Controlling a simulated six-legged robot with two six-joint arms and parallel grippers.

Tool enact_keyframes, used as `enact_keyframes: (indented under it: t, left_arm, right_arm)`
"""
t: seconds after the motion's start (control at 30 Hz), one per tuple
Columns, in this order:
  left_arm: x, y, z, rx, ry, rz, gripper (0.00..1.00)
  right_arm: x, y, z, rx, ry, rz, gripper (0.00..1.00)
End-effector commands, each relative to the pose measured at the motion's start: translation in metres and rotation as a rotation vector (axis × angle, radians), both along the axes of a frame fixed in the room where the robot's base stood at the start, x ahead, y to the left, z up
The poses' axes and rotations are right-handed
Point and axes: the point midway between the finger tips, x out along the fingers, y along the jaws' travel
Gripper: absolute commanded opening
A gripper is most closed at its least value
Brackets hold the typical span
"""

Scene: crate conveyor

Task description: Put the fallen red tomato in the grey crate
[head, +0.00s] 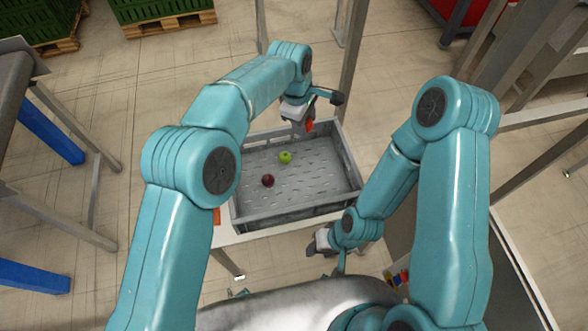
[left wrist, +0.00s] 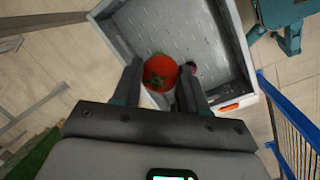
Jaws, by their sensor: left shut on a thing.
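My left gripper (head: 305,126) is shut on the red tomato (head: 310,126) and holds it over the far side of the grey crate (head: 294,216). In the left wrist view the tomato (left wrist: 160,72), with its green calyx, sits between the two fingers, with the crate (left wrist: 236,45) behind it. The gripper hides part of the tomato in the head view. A green apple (head: 285,157) and a dark red fruit (head: 268,181) lie on the crate floor. My right gripper (head: 318,244) is below the crate's near side in the head view, and its finger gap is unclear.
The crate stands on a light stand (head: 250,237) with metal posts around it. Much of the crate floor is clear. Green crates on pallets (head: 168,22) stand at the far left. Small coloured items (head: 398,279) lie near my body at the right.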

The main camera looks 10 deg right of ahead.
Motion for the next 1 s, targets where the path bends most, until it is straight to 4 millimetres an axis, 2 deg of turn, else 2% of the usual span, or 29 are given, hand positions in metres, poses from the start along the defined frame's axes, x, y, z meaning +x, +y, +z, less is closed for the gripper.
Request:
enact_keyframes:
  t: [0.03,0.17,0.3,0.5,0.77,1.0]
  left_arm:
    - [0.000,0.000,-0.015,0.001,0.001,0.000,0.13]
    - [0.001,0.000,-0.048,0.001,0.001,0.000,0.13]
    - [0.002,0.000,-0.091,0.001,0.002,0.001,0.13]
    - [0.002,0.001,-0.144,0.001,0.001,0.001,0.13]
    - [0.002,0.001,-0.159,0.001,0.000,0.001,0.13]
    - [0.002,0.001,-0.198,0.001,0.001,0.000,0.13]
  right_arm:
    - [0.000,0.000,-0.012,0.000,0.000,0.000,0.43]
    - [0.000,0.000,-0.040,0.000,0.000,0.000,0.43]
    - [0.000,0.000,-0.074,0.000,0.001,0.000,0.43]
    - [0.000,0.000,-0.111,0.000,0.001,0.000,0.43]
    - [0.000,0.000,-0.119,0.000,0.000,0.000,0.43]
    - [0.000,0.000,-0.144,0.000,0.001,0.000,0.43]
